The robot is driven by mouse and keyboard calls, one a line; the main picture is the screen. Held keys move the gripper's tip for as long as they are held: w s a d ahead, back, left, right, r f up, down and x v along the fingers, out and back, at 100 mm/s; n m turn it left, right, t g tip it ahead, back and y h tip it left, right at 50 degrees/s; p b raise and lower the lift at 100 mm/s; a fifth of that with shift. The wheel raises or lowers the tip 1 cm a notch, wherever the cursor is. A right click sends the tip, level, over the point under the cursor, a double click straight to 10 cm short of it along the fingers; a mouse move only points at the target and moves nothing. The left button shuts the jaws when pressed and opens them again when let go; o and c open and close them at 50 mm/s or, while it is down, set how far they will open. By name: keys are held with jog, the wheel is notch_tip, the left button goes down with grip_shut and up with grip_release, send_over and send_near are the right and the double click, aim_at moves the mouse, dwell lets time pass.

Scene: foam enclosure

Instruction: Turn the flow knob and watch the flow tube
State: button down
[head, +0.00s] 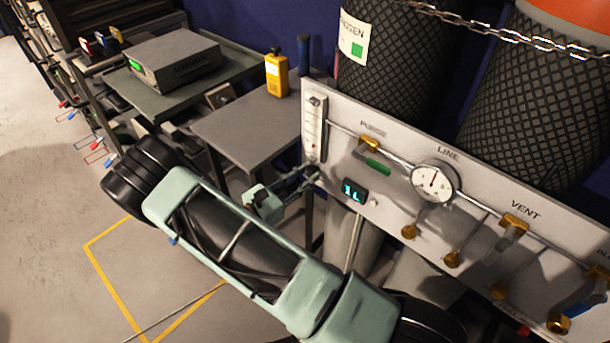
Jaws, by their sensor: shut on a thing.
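The flow tube (313,125) is a narrow upright clear gauge with scale marks, at the left end of the pale panel (400,160). It is too small for me to read the level in it. My gripper (312,174) reaches the panel's lower left corner, just below the tube. Its dark fingers are shut on the flow knob at the tube's foot and mostly hide the knob. My pale green arm comes up from the lower right, in front of the panel's lower left side.
The panel carries a small digital display (354,191), a round LINE gauge (432,183), a PURGE valve (369,147) and a VENT valve (513,227). Netted cylinders (395,60) stand behind, with a chain (480,30) across.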

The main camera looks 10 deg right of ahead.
jog(key=n+p, duration=0.1)
jog(key=n, duration=0.5)
jog(key=n+p, duration=0.1)
jog(key=n, duration=0.4)
jog(key=shift+n+t, duration=0.4)
jog(key=n+p, duration=0.1)
jog(key=n, duration=0.5)
jog(key=shift+s+f+n+t, duration=0.1)
jog(key=shift+n+t, duration=0.2)
jog(key=n+p, duration=0.1)
jog(key=n, duration=0.5)
jog(key=shift+d+y, duration=0.1)
jog(key=shift+y, duration=0.2)
jog(key=c, duration=1.6)
grip_release()
jog(key=v, duration=1.2)
jog(key=shift+s+f, duration=0.15)
jog(key=shift+f, duration=0.05)
